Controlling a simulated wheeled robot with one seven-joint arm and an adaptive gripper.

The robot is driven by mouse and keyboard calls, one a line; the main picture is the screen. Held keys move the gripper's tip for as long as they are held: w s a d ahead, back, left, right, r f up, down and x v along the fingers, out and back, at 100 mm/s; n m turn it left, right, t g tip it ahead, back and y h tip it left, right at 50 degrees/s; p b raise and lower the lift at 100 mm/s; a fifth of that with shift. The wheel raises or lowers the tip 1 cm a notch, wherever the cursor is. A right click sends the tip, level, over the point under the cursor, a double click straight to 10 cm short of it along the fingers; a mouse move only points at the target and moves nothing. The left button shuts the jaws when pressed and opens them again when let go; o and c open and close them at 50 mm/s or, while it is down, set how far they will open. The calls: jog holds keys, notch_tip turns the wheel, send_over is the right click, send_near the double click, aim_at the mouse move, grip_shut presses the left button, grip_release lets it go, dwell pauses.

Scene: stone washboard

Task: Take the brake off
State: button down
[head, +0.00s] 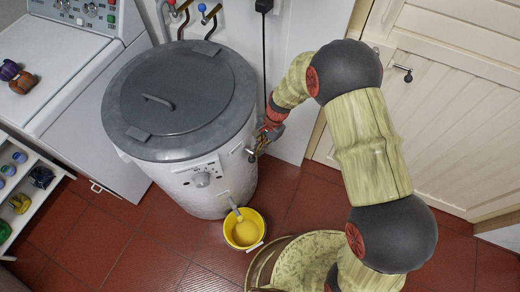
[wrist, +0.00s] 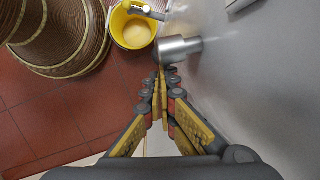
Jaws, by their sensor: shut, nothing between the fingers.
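A round spin dryer (head: 212,141) with a dark grey lid stands in the middle of the head view. A metal stub with a thick round end (wrist: 177,49) sticks out from its grey side wall in the wrist view; it looks like the brake handle. In the head view a small metal part (head: 250,154) shows at the dryer's right side by my fingers. My gripper (wrist: 163,72) is shut and empty, its fingertips right beside the thick end of the stub. I cannot tell whether they touch it. In the head view my gripper (head: 259,146) is beside the dryer's right side.
A yellow bucket (head: 259,239) stands on the red tiled floor below the dryer's spout (head: 235,208). A white washing machine (head: 62,75) and a shelf (head: 28,188) are at left. A cream door (head: 440,125) is at right. A black cord (head: 264,60) hangs behind my gripper.

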aim_at(254, 161)
jog(key=shift+s+f+g+y, duration=0.15)
jog(key=shift+f+g+y, duration=0.1)
jog(key=shift+g+y, duration=0.35)
jog(key=shift+s+a+f+m+g+y, duration=0.2)
jog(key=shift+s+g+y, duration=0.4)
jog(key=shift+g, duration=0.7)
jog(key=shift+s+a+f+m+g+y, duration=0.1)
jog(key=shift+s+a+f+g+y, duration=0.2)
jog(key=shift+g+y, duration=0.75)
jog(key=shift+s+a+f+m+g+y, duration=0.1)
jog(key=shift+s+a+f+g+y, duration=0.3)
jog(key=shift+g, duration=1.15)
jog(key=shift+s+r+g, duration=0.3)
jog(key=shift+g, duration=0.1)
jog(key=shift+s, duration=0.1)
jog(key=shift+s+a+f, duration=0.1)
jog(key=shift+s, duration=0.3)
jog(key=shift+s+a+r+p, duration=0.4)
jog(key=shift+r+p, duration=0.2)
jog(key=shift+w, duration=0.1)
